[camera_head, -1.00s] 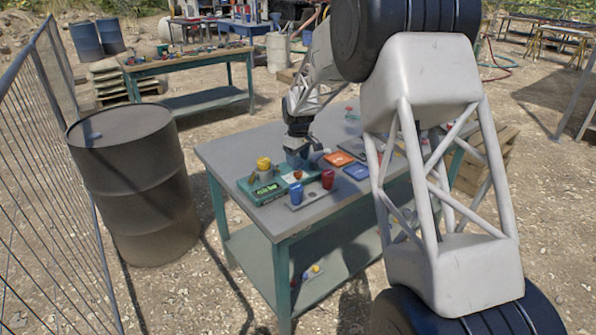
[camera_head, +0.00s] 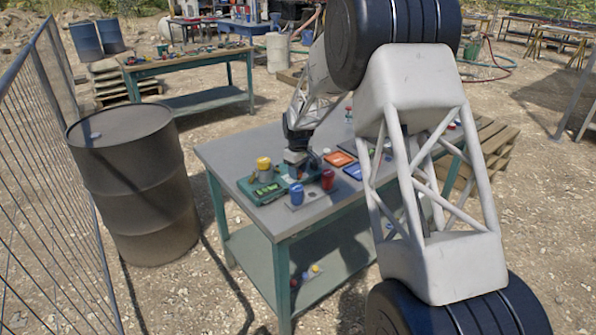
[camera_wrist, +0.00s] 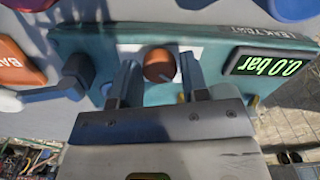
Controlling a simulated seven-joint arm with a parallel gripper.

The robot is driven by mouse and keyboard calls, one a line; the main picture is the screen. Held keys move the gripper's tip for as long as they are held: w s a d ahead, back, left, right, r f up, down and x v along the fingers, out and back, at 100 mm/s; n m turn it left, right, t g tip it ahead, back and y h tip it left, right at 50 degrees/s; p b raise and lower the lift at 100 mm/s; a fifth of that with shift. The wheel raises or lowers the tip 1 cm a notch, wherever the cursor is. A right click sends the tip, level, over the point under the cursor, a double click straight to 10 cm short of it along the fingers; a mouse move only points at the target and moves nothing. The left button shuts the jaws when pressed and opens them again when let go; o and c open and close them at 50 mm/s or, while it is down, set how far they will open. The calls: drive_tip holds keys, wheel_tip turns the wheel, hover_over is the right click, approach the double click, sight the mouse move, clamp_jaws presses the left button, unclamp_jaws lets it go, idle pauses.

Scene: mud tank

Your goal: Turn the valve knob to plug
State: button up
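The teal leak test panel (camera_head: 246,187) sits on the near left end of the workbench. In the wrist view it spans the upper picture (camera_wrist: 215,35), with a green display reading 0.0 bar (camera_wrist: 270,65). An orange-brown round knob (camera_wrist: 158,66) stands on a pale plate on the panel. My gripper (camera_wrist: 158,72) is open, with one finger on each side of this knob. A small gap shows at the left finger; contact at the right finger is unclear. In the head view my gripper (camera_head: 298,168) is over the panel and hides the knob.
A dark grey fitting (camera_wrist: 76,74) is left of the gripper in the wrist view. A yellow cap (camera_head: 263,163), blue cup (camera_head: 297,192) and red cup (camera_head: 327,179) stand close by. Orange (camera_head: 340,158) and blue (camera_head: 353,172) blocks lie to the right.

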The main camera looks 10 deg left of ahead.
drive_tip(key=c, duration=0.5)
drive_tip(key=shift+m, duration=0.5)
drive_tip(key=m, duration=0.3)
drive_tip(key=shift+m, duration=0.3)
drive_tip(key=m, duration=1.5)
drive_tip(key=shift+m, duration=0.3)
